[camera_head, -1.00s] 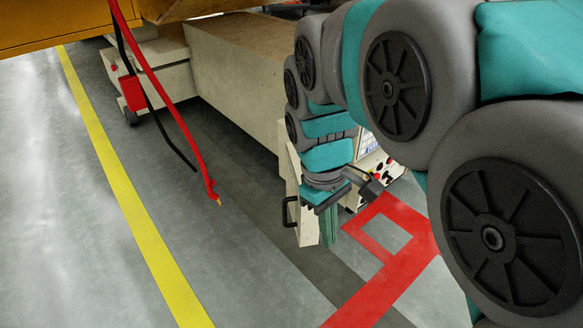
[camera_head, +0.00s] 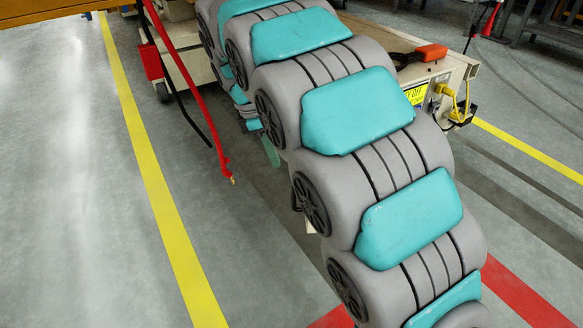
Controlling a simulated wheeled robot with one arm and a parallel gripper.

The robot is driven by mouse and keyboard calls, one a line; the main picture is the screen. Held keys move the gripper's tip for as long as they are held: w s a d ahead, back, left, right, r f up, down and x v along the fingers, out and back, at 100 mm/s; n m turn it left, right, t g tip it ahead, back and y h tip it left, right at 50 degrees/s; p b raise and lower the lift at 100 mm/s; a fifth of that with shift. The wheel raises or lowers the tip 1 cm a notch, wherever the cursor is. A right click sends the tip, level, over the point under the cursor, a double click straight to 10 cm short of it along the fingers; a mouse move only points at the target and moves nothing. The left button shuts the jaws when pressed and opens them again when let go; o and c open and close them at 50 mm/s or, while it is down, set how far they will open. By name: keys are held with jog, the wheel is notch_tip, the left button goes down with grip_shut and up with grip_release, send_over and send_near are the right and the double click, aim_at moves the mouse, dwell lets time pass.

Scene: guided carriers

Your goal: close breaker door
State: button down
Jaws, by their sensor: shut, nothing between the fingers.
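The breaker door is almost wholly hidden behind my arm. A small pale edge (camera_head: 311,228), apparently part of the door, shows below the arm's left side, with a dark piece beside it that may be its handle. How far the door stands open cannot be told. My gripper (camera_head: 271,152) is partly visible left of the arm, its green fingers pointing down. It is shut and empty, to the upper left of that pale edge and apart from it in the picture. The beige cabinet (camera_head: 462,70) shows only at its right end; its front is hidden by my arm.
An orange-handled tool (camera_head: 430,52) lies on the cabinet top. A yellow plug and cable (camera_head: 455,100) and a yellow label (camera_head: 415,95) are on its end. Grey floor with a yellow line (camera_head: 150,160) is clear at left.

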jog(key=d+f, duration=0.6)
jog(key=f, duration=0.2)
jog(key=shift+w+f+b, duration=0.2)
jog(key=shift+f+b, duration=0.15)
jog(key=shift+d, duration=0.2)
